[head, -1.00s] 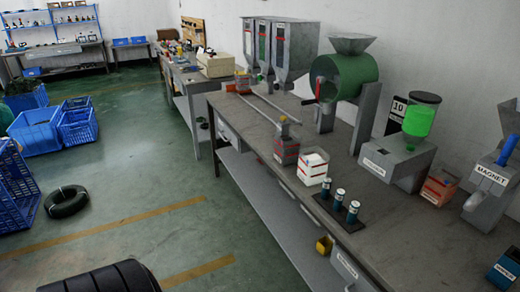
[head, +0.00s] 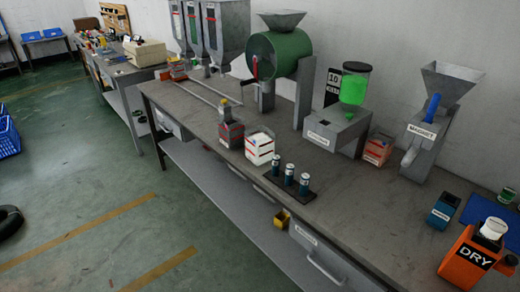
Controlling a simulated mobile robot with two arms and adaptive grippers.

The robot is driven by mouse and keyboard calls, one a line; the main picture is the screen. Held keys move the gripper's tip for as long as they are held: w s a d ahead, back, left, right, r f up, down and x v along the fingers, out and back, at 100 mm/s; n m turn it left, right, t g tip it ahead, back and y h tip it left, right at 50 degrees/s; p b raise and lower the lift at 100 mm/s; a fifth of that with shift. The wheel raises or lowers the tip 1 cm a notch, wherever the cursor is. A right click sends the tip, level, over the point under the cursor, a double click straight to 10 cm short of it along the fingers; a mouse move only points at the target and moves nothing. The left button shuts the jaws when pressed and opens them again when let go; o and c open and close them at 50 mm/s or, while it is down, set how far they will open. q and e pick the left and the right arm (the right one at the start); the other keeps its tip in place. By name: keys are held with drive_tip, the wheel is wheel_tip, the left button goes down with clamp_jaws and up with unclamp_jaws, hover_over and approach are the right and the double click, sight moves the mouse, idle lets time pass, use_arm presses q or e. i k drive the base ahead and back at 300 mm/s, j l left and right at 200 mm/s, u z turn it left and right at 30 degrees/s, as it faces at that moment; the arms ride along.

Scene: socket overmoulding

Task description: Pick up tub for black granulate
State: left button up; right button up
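Several small tubs stand on the long grey workbench (head: 200,115). A dark reddish-grey tub (head: 231,136) stands near the front edge, at the end of the two rails. A white tub with a red band (head: 259,150) stands right beside it, with white at its top. A reddish tub (head: 378,151) stands right of the grey machine with the green container. Another red tub (head: 178,70) stands under the hoppers at the far end. Labels are too small to read, so I cannot tell which is for black granulate. Neither of my grippers is in view.
A rack with three small cylinders (head: 289,181) stands near the front edge. Behind are metal hoppers (head: 225,35), a green drum (head: 280,55) and the magnet machine (head: 435,120). An orange DRY unit (head: 475,255) is at lower right. The green floor (head: 90,205) before the bench is mostly clear.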

sight(232, 127)
drive_tip(key=i+l+z, duration=0.1)
drive_tip(key=z, duration=1.5)
drive_tip(key=l+u, duration=0.1)
drive_tip(key=u, duration=1.8)
drive_tip(key=z, duration=0.3)
drive_tip(key=i+j+z, duration=0.55)
drive_tip(key=j+z, duration=0.25)
drive_tip(key=l, duration=0.1)
